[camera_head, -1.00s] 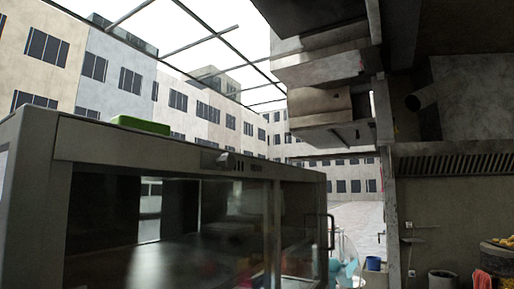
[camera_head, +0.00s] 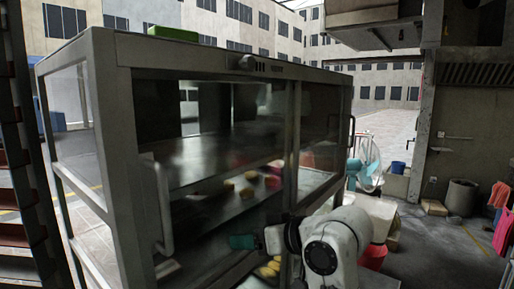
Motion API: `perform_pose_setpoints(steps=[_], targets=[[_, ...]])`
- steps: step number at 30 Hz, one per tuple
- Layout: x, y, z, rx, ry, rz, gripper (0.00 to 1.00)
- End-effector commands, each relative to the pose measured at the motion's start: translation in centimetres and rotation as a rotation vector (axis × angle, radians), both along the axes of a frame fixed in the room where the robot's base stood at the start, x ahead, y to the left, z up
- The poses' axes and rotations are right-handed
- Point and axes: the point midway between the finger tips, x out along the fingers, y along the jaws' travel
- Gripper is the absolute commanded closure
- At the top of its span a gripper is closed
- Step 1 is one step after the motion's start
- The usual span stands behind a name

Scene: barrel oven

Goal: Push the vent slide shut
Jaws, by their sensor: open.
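The display cabinet (camera_head: 110,110) is a grey metal frame with glass panes and fills the left and middle of the head view. On its top front rail is a small dark knob-like piece (camera_head: 246,62), with short dark vent slots (camera_head: 260,67) just to its right. This looks like the vent slide; its exact position over the slots is too small to tell. My white arm is in front of the cabinet's lower right part, well below the rail. A teal piece shows at its left end. I cannot make out my gripper's fingers.
Shelves inside the cabinet hold several buns (camera_head: 248,192). A handle (camera_head: 160,205) stands out at the cabinet's left front. A green box (camera_head: 172,34) sits on top. A fan (camera_head: 366,165), a bin (camera_head: 461,197) and pink cloth (camera_head: 504,231) are at the right. The floor there is partly open.

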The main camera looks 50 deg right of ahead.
Motion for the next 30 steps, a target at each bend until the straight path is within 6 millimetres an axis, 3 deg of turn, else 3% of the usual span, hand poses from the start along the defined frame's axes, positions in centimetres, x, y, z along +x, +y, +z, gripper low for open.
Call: perform_pose_setpoints(steps=[8, 12, 15, 18, 21, 24, 30], targets=[[-1.2, -3.4, 12.4, -0.095, -0.195, -0.005, 0.43], [-3.5, -4.6, 21.1, -0.196, -0.311, 0.007, 0.43], [-5.6, -4.6, 26.6, -0.280, -0.373, 0.020, 0.43], [-7.5, -4.0, 30.8, -0.360, -0.410, 0.038, 0.43], [-8.9, -3.3, 33.5, -0.421, -0.428, 0.051, 0.43], [-9.7, -2.7, 35.0, -0.460, -0.435, 0.061, 0.43], [-9.4, -2.3, 35.8, -0.477, -0.436, 0.070, 0.43]])
